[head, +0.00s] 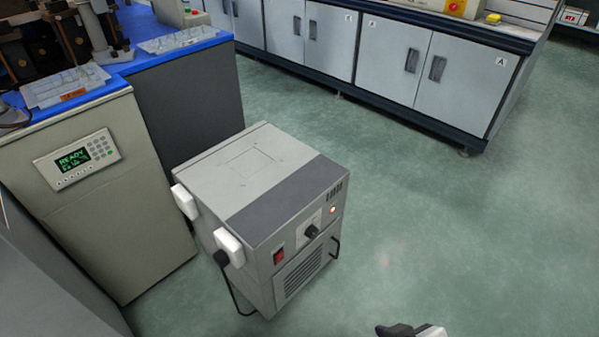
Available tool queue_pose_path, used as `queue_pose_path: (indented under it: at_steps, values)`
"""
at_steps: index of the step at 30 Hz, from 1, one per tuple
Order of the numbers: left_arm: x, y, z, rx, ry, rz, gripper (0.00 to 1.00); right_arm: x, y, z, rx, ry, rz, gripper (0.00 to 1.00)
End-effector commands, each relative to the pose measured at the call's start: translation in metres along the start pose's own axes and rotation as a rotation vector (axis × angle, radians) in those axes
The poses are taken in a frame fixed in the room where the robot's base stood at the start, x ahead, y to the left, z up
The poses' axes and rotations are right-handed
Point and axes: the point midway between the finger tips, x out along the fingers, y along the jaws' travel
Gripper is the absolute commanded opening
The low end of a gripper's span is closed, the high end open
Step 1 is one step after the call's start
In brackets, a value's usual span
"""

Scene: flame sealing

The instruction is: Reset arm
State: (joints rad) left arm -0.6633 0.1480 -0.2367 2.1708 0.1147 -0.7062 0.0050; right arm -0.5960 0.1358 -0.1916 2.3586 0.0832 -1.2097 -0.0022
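A dark and white part (410,330) shows at the bottom edge, right of centre, and appears to be the tip of my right arm or gripper. Most of it is cut off by the frame, so I cannot tell whether its fingers are open or shut. It is over the green floor, apart from the grey machine. My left gripper is not in view. I see nothing held in either gripper.
A grey box machine (245,165) with a red switch, black knob and white blocks on its left side stands mid-view. A beige cabinet (105,215) with a READY display is at left. Grey cupboards (390,65) line the back. The green floor (450,230) at right is clear.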

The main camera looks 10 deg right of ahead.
Motion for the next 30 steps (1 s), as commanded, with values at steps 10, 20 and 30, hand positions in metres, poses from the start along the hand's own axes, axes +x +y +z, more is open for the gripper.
queue_pose_path:
  at_steps: [10,20,30]
  values:
    - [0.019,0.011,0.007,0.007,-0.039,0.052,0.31,0.060,-0.038,-0.005,0.022,0.211,-0.118,0.49]
    - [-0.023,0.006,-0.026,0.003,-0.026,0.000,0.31,0.010,-0.028,-0.027,0.031,0.220,-0.065,0.49]
    - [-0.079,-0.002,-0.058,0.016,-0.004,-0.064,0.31,-0.051,-0.016,-0.044,0.025,0.240,0.001,0.49]
